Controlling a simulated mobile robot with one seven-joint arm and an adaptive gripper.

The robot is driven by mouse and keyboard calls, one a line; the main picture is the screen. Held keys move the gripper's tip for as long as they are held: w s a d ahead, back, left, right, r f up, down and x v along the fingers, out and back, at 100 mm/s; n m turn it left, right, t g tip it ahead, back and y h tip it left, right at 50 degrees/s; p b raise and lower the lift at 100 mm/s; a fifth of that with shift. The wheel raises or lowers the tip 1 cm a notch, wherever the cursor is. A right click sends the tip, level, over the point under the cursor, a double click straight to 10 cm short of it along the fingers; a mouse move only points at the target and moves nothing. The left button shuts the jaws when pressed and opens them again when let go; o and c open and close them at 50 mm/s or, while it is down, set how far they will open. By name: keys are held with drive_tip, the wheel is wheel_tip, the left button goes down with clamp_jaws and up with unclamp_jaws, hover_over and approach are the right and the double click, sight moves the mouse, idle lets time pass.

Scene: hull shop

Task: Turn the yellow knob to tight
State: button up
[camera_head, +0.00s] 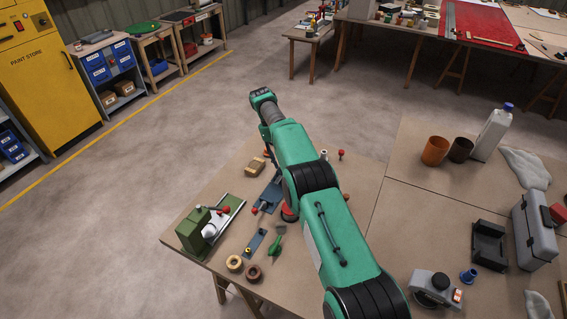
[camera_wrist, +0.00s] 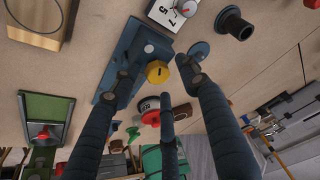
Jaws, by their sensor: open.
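The yellow knob (camera_wrist: 157,72) shows in the wrist view, on one end of a blue-grey plate (camera_wrist: 109,85) with a pale round button (camera_wrist: 149,48) beside it. My gripper (camera_wrist: 160,78) is open, with dark fingers on the left and right of the knob and a third finger below it in the picture. I see no finger clearly touching the knob. I cannot read any tight mark or the knob's angle. In the head view my arm stretches over the bench (camera_head: 184,238), and I cannot make out my fingers or surely pick out the knob.
A white number card (camera_wrist: 175,12), a dark cylinder (camera_wrist: 235,23) and a blue disc (camera_wrist: 199,50) lie near the plate. A red round part (camera_wrist: 150,117) sits close to the fingers. A green machine (camera_head: 193,231) stands at the bench's left edge, with two rings (camera_head: 234,263) nearby.

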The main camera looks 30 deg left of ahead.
wheel_tip(320, 180, up, 9)
drive_tip(key=shift+r, duration=0.2)
idle(0.4)
idle(0.4)
